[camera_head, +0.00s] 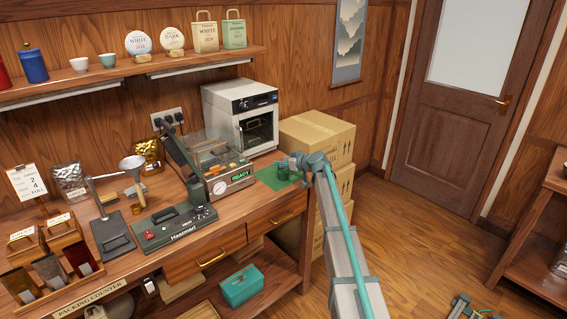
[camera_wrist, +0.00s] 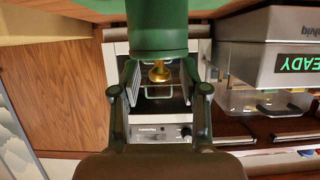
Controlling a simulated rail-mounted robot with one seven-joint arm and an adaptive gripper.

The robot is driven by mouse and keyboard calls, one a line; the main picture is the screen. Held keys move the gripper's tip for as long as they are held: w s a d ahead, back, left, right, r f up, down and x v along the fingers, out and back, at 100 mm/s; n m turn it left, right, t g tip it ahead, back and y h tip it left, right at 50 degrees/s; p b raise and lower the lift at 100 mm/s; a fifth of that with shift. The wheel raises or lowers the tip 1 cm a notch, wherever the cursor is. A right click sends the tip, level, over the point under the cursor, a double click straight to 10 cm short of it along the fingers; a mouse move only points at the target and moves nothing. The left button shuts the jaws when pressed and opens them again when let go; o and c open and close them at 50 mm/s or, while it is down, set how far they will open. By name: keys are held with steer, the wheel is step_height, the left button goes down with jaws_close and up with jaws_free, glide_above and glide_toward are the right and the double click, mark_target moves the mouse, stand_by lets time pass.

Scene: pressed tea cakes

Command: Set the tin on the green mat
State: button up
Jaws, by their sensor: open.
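The dark green tin (camera_wrist: 157,25) has a brass knob (camera_wrist: 159,72) and fills the top middle of the wrist view, which is upside down. It stands upright on the green mat (camera_wrist: 248,62), at the back right of the counter. In the head view the tin (camera_head: 283,172) shows small on the mat (camera_head: 266,174), partly behind my gripper (camera_head: 297,163). My gripper (camera_wrist: 160,88) is open, with one finger on each side of the knob, close to the tin's upper part. I cannot tell whether a finger touches it.
A white oven (camera_head: 240,115) stands behind the mat. A sealing machine with a READY display (camera_head: 240,175) is left of it. Stacked cardboard boxes (camera_head: 316,140) stand close to the right. The floor (camera_head: 410,240) right of the counter is mostly clear.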

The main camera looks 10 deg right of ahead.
steer(key=b+v, duration=0.3)
steer(key=v, duration=0.9)
steer(key=s+a+f+m+g, duration=0.15)
steer(key=s+f, duration=0.25)
steer(key=f, duration=0.4)
steer(key=s+a+f+g, duration=0.1)
steer(key=s+a+f, duration=0.15)
steer(key=f, duration=0.45)
steer(key=s+a+f+g, duration=0.1)
steer(key=s+f+g, duration=0.1)
steer(key=s+f, duration=0.45)
steer(key=s+a+f+m+g+h, duration=0.1)
steer(key=s+a+f+g+h, duration=0.15)
steer(key=s+f, duration=1.05)
steer(key=s+a+f+m+g+h, duration=0.1)
steer(key=s+a+f+m+g, duration=0.2)
steer(key=s+f, duration=1)
steer(key=s+d+f+g+h, duration=0.1)
steer(key=s+f+g, duration=0.1)
steer(key=s, duration=0.9)
steer(key=s+d+f+g+h, duration=0.1)
steer(key=s+f+g, duration=0.1)
steer(key=s, duration=1)
steer(key=s+d+f+g+h, duration=0.1)
steer(key=s+g, duration=0.3)
steer(key=s, duration=0.7)
steer(key=shift+s+f+m, duration=0.3)
steer(key=shift+f+m, duration=0.05)
steer(key=shift+f, duration=0.5)
steer(key=shift+h, duration=0.25)
